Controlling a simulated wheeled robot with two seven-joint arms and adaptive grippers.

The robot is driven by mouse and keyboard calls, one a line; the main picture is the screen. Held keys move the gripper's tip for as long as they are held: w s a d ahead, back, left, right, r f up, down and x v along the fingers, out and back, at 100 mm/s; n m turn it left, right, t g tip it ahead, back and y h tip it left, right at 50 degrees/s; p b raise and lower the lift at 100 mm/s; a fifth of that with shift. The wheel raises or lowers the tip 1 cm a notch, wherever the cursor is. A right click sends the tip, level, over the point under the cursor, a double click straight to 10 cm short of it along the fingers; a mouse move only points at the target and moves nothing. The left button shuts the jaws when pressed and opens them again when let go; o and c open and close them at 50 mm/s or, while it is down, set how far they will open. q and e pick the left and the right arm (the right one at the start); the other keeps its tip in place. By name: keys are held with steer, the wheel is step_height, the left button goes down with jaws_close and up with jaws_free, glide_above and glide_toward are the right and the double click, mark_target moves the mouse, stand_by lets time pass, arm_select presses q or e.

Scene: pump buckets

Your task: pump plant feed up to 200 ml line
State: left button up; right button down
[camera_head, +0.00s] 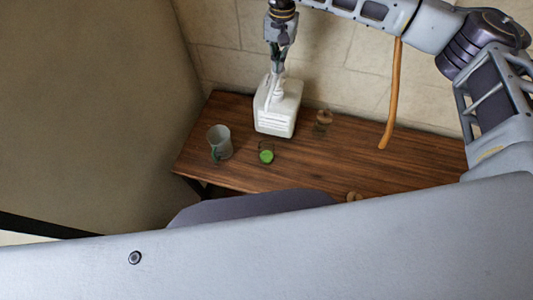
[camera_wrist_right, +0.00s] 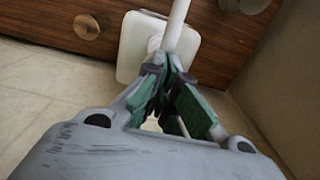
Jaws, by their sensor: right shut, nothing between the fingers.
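A white canister with a pump (camera_head: 277,118) stands on the wooden table (camera_head: 330,165) near the wall. A clear measuring cup (camera_head: 219,144) stands on the table to its left, apart from it; its lines and liquid level are too small to read. My right gripper (camera_head: 277,70) is shut and empty, pointing down at the top of the pump. In the right wrist view my right gripper (camera_wrist_right: 168,66) is over the white canister (camera_wrist_right: 133,46), beside the white pump tube (camera_wrist_right: 178,22). I cannot tell if the fingers touch the pump. My left gripper is out of view.
A small jar with a green lid (camera_head: 266,157) stands in front of the canister. A brown-topped jar (camera_head: 323,119) stands to its right. A long orange-brown strip (camera_head: 392,100) hangs at the right. The table's right half looks mostly clear.

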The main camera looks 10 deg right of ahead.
steer(key=shift+f, duration=0.2)
steer(key=shift+s+f+b, duration=0.1)
steer(key=shift+f+b, duration=1.4)
steer(key=shift+f, duration=0.5)
steer(key=shift+r, duration=0.1)
steer(key=shift+r+p, duration=1)
steer(key=shift+r, duration=1.55)
steer(key=shift+f, duration=0.15)
